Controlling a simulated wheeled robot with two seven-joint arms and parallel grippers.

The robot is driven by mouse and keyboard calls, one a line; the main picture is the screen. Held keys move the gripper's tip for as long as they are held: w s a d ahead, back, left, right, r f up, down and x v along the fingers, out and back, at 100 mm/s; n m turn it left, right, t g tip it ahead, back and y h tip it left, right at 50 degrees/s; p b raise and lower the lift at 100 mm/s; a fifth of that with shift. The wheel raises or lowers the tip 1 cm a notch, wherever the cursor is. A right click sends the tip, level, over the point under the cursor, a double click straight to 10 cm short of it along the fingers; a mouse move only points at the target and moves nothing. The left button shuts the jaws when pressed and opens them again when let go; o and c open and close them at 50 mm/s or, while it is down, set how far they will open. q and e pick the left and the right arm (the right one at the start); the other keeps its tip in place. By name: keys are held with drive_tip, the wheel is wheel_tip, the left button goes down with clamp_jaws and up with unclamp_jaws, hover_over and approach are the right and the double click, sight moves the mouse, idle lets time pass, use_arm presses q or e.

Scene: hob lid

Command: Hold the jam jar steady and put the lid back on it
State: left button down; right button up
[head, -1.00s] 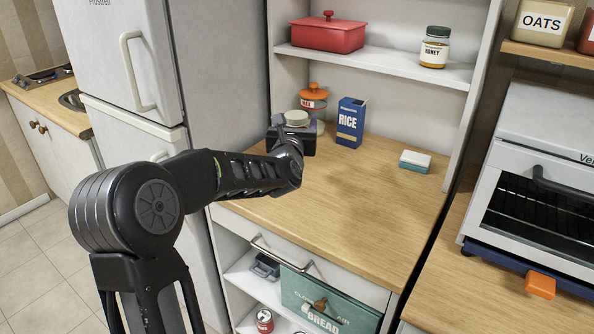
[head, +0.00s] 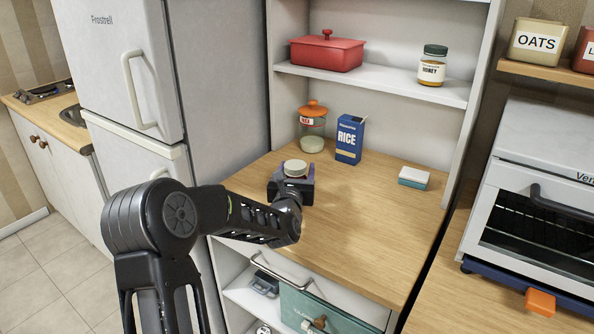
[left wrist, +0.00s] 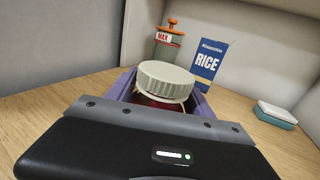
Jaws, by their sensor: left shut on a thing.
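The jam jar (left wrist: 157,101) is dark red with a wide, ribbed, pale cream lid (left wrist: 167,80) on its top, which also shows in the head view (head: 295,168). Whether the lid is screwed down or only resting I cannot tell. My left gripper (head: 291,183) is shut on the jar, with its purple fingers at either side, also in the left wrist view (left wrist: 160,100). The gripper body hides the lower jar, so I cannot tell whether it touches the worktop. My right gripper is not in view.
Behind the jar on the wooden worktop (head: 370,215) stand an orange-lidded glass jar (head: 312,130) and a blue rice box (head: 349,140). A white-and-teal block (head: 413,178) lies to the right. Between them and the front edge is free worktop.

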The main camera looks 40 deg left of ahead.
use_arm(q)
drive_tip(key=shift+f, duration=0.1)
drive_tip(key=shift+f, duration=0.15)
drive_tip(key=shift+c, duration=2)
unclamp_jaws()
drive_tip(key=shift+r, duration=0.25)
drive_tip(key=shift+s+d+f, duration=0.2)
drive_tip(key=shift+s, duration=0.1)
drive_tip(key=b+v, duration=0.2)
drive_tip(key=v, duration=0.9)
drive_tip(key=shift+s+d, duration=0.1)
drive_tip(key=shift+s, duration=0.05)
